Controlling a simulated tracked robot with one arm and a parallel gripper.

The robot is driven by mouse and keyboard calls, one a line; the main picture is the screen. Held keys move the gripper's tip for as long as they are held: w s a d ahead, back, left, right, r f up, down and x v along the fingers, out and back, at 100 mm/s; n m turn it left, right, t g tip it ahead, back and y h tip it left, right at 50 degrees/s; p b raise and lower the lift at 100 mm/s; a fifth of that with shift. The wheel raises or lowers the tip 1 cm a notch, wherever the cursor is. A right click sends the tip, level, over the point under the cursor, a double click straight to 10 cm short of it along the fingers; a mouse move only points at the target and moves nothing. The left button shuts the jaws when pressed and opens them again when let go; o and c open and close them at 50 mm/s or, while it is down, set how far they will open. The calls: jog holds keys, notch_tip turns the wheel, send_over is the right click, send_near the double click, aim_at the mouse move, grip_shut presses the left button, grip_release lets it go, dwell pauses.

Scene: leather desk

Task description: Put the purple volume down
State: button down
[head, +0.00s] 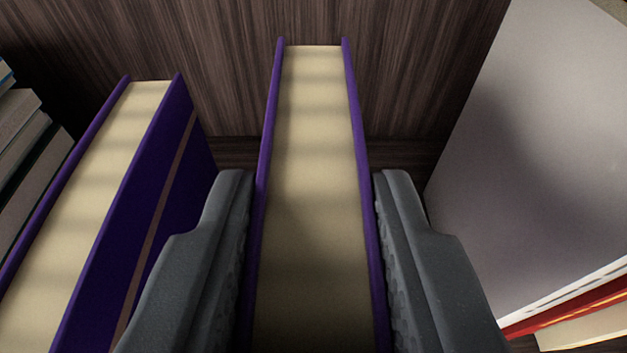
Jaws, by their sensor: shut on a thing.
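A purple volume (312,150) with cream page edges stands upright in the middle of the head view. My gripper (313,190) is shut on it, with one dark grey finger against each purple cover. A second purple volume (150,200), with a tan stripe on its cover, stands to the left, apart from the held one. The bottom of the held volume is hidden, so I cannot tell whether it touches the surface below.
A dark wood panel (400,60) rises behind the books. Several grey-covered books (25,130) are at the far left. A large pale grey cover (545,150) stands at the right, with a red book (575,305) beside it. Narrow gaps flank the held volume.

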jog(key=shift+w+f+b, duration=0.35)
jog(key=shift+f+b, duration=0.1)
jog(key=shift+f, duration=0.1)
jog(key=shift+s+f+b, duration=0.15)
jog(key=shift+s+b, duration=0.15)
jog(key=shift+w+f, duration=0.1)
jog(key=shift+w, duration=0.1)
jog(key=shift+s, duration=0.1)
jog(key=c, duration=1.1)
grip_release()
